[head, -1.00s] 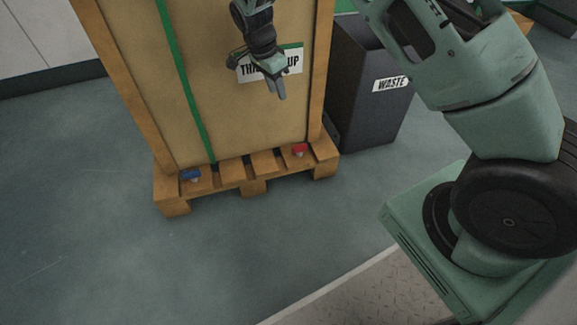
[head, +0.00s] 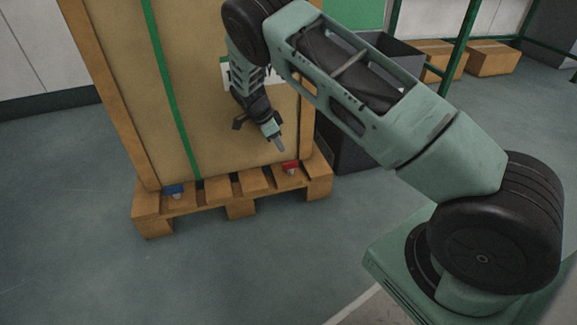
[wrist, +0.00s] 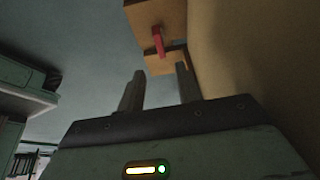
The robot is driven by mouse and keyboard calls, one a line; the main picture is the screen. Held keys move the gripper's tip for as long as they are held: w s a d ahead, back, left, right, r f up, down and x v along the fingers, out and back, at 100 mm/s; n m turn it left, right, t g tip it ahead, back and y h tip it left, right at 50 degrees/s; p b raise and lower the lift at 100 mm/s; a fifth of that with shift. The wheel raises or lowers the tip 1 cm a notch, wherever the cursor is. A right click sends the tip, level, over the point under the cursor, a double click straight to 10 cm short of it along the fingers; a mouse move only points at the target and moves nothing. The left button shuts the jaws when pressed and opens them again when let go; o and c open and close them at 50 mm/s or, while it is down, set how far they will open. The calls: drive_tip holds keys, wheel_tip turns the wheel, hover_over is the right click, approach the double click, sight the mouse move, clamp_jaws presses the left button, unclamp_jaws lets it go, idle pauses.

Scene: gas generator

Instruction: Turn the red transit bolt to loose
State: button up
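The red transit bolt (head: 290,167) sits on the right part of the wooden pallet (head: 240,208), at the foot of the tall crate. In the wrist view the red bolt (wrist: 158,41) shows as a narrow red bar, beyond the fingertips and between them in the picture. My gripper (head: 280,145) hangs above the bolt and a little to its left in the head view, apart from it. In the wrist view its two fingers (wrist: 159,82) stand apart with nothing between them.
A blue bolt (head: 174,191) sits on the pallet's left part. The crate (head: 215,130) with a green strap rises close behind my gripper. A dark waste bin (head: 360,150) stands right of the pallet. The floor in front is clear.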

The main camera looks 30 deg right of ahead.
sight(290, 162)
drive_tip(key=b+x, duration=0.4)
drive_tip(key=x, duration=0.6)
drive_tip(key=shift+f+b, duration=0.1)
drive_tip(key=shift+b, duration=0.25)
clamp_jaws()
